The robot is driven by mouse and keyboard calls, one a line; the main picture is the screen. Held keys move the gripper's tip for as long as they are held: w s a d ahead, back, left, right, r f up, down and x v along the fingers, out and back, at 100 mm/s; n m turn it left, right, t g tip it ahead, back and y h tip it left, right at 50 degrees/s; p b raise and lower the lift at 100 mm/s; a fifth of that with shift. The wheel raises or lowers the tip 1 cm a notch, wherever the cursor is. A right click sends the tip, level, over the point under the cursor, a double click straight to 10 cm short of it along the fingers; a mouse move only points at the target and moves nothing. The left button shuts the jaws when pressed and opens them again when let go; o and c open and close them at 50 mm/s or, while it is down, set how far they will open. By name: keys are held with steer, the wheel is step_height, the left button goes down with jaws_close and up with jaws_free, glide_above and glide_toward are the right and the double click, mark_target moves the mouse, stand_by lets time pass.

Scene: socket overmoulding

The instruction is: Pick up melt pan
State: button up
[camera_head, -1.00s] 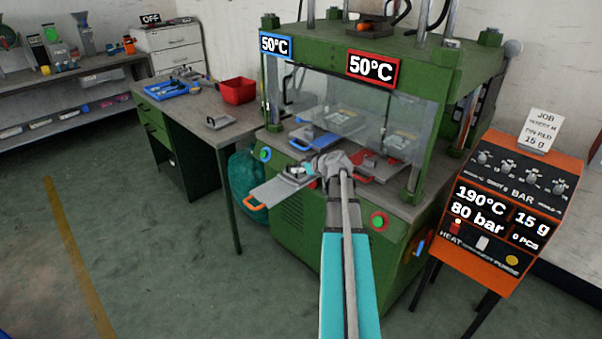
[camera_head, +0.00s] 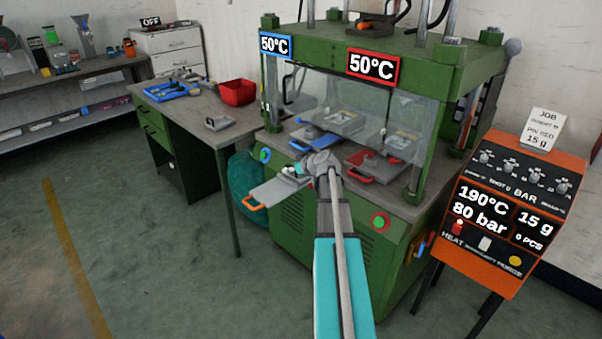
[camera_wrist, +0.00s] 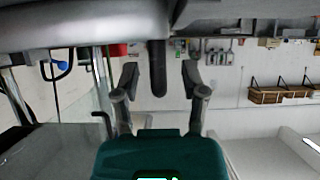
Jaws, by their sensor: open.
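I cannot tell for sure which thing is the melt pan. My gripper (camera_wrist: 161,78) is open in the wrist view, its two dark fingers apart. A dark rounded rod (camera_wrist: 157,68) shows between the fingers, under a grey metal body (camera_wrist: 80,24); it may be a handle, and I cannot tell whether the fingers touch it. In the head view my gripper (camera_head: 297,168) is small, at the front left of the green press. It is above or beside a grey plate (camera_head: 275,191) with an orange handle that juts from the press front.
The green press (camera_head: 300,230) has glass guards, a blue-handled tray (camera_head: 307,146) and a red-handled tray (camera_head: 360,178). A bench at left holds a red bin (camera_head: 238,92), a blue tray (camera_head: 172,91) and a small grey piece (camera_head: 218,123). An orange control stand (camera_head: 500,215) is at right.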

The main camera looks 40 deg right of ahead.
jaws_close()
steer(key=shift+r, duration=0.15)
stand_by(0.5)
step_height(320, 180, up, 2)
steer(key=shift+p, duration=1.2)
steer(key=s+a+r+p, duration=0.2)
steer(key=s+r+p, duration=0.3)
steer(key=s, duration=0.1)
steer(key=s+a+r+p, duration=0.3)
steer(key=s+r+p, duration=0.2)
steer(key=s, duration=0.1)
steer(key=shift+s+a+r+p, duration=0.3)
steer(key=shift+s+r+p, duration=0.05)
steer(key=shift+s, duration=0.05)
